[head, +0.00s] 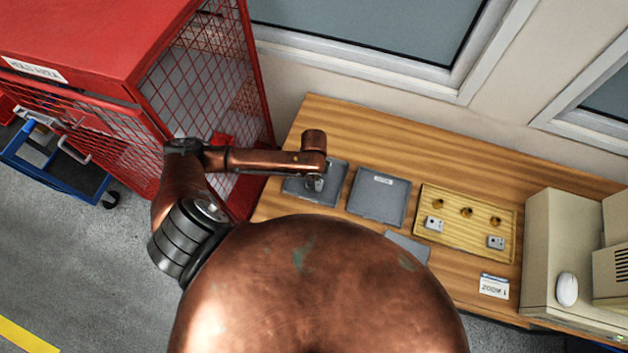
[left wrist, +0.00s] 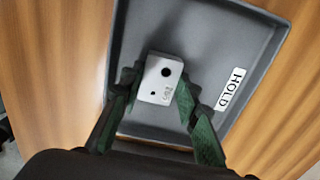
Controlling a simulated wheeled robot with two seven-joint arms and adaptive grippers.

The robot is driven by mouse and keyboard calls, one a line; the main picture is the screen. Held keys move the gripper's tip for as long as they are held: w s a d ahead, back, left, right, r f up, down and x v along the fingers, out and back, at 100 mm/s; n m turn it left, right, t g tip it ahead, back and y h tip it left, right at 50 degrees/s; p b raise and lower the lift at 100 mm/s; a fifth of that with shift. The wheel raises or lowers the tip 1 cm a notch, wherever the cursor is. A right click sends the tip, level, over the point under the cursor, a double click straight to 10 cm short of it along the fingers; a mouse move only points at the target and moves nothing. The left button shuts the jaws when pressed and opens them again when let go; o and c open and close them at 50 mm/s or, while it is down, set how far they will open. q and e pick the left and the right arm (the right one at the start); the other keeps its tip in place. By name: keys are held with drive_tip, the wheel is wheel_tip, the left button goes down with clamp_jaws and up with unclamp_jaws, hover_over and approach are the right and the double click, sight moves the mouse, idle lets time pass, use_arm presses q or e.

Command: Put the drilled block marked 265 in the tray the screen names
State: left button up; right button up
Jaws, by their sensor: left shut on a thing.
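My left gripper (left wrist: 158,82) is shut on a light grey drilled block (left wrist: 160,80) with dark holes and a small marking too unclear to read for sure. The block is over the floor of a grey tray labelled HOLD (left wrist: 262,50); I cannot tell whether it touches the floor. In the head view the gripper (head: 315,185) is over the leftmost grey tray (head: 296,194). A second grey tray (head: 378,212), its label unreadable, is just right of it. My right gripper is not in view. No readable screen shows.
A yellow wooden holder (head: 440,203) carries two more drilled blocks (head: 434,224) and several round recesses. Part of another grey item (head: 408,245) shows in front. A small sign (head: 494,287) and a beige machine (head: 565,250) are at right. A red mesh cage (head: 225,80) stands left.

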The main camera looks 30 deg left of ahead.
use_arm(q)
drive_tip(key=shift+f, duration=0.1)
drive_tip(key=o, duration=1.2)
wheel_tip(320, 180, up, 12)
drive_tip(key=shift+r+p, duration=0.15)
drive_tip(key=shift+p, duration=0.5)
